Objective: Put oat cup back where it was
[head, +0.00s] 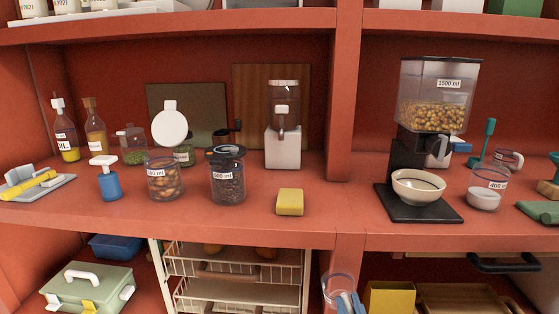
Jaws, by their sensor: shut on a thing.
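A clear round cup (338,286), which I take for the oat cup, shows at the bottom edge, in front of the shelf's upright post and below the main shelf board. Its contents and lower part cannot be made out. My gripper (346,303) shows only in part, as blue and pale pieces at the cup's near side; it is shut on the cup. A dispenser (437,100) marked 1500 ml, holding golden pieces, stands on the right part of the main shelf. A cream bowl (418,187) sits on its black base under the outlet.
A measuring cup with white contents (485,190) and a glass mug (508,160) stand right of the dispenser. A yellow sponge (290,202), labelled jars (228,177) and a smaller dispenser (283,125) stand left of the post (346,100). Shelf board beside the sponge is clear.

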